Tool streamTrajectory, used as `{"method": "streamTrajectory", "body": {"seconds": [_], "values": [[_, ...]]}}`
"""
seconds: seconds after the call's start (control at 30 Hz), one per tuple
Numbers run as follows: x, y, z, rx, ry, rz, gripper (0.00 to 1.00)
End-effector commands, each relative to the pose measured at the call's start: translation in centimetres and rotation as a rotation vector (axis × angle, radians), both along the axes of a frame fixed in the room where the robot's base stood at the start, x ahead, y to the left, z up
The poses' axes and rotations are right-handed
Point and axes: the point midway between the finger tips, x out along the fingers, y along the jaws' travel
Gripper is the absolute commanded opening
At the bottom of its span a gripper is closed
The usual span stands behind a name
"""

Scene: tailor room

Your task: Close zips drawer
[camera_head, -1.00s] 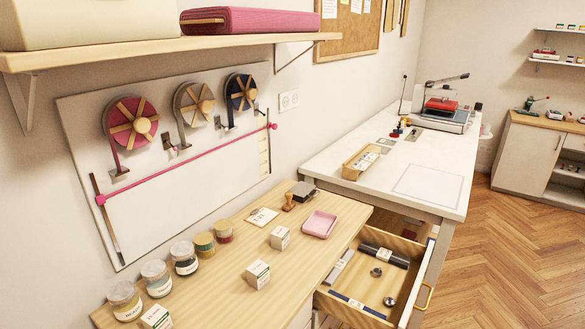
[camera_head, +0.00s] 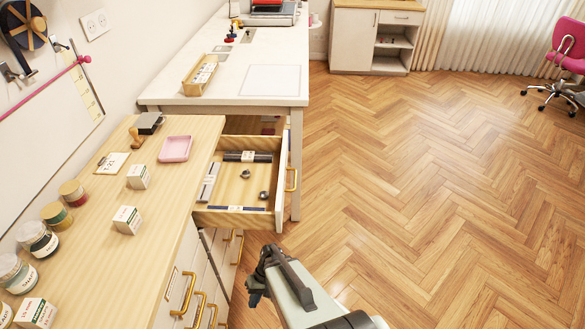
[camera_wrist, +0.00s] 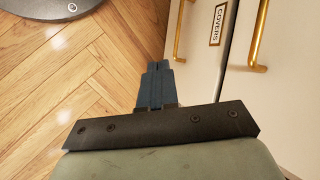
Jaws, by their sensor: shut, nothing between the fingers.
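An open drawer (camera_head: 280,209) sticks out from the wooden-topped cabinet in the head view, with a brass handle (camera_head: 292,180) on its front. Inside lie dark strips, a light strip and two small round metal pieces. Its label cannot be read. My gripper (camera_head: 256,290) is at the lower middle of the head view, in front of the cabinet and nearer to me than the open drawer, apart from it. In the wrist view my gripper (camera_wrist: 157,75) has its fingers together and empty, beside a drawer front labelled COVERS (camera_wrist: 217,25).
Shut drawers with brass handles (camera_head: 186,293) line the cabinet below the wooden counter (camera_head: 165,205). A white table (camera_head: 255,60) stands behind the drawer.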

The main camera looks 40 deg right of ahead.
Motion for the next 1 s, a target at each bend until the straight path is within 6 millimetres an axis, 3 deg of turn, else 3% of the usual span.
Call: {"method": "streamTrajectory", "body": {"seconds": [0.2,0.53,0.77,1.0], "values": [[5.4,-6.4,1.6,0.075,-0.171,-0.164,0.0],[10.3,-17.4,5.6,0.113,-0.423,-0.376,0.0],[11.7,-24.5,11.2,-0.002,-0.491,-0.497,0.0],[12.0,-32.5,18.2,-0.147,-0.554,-0.644,0.0]]}}
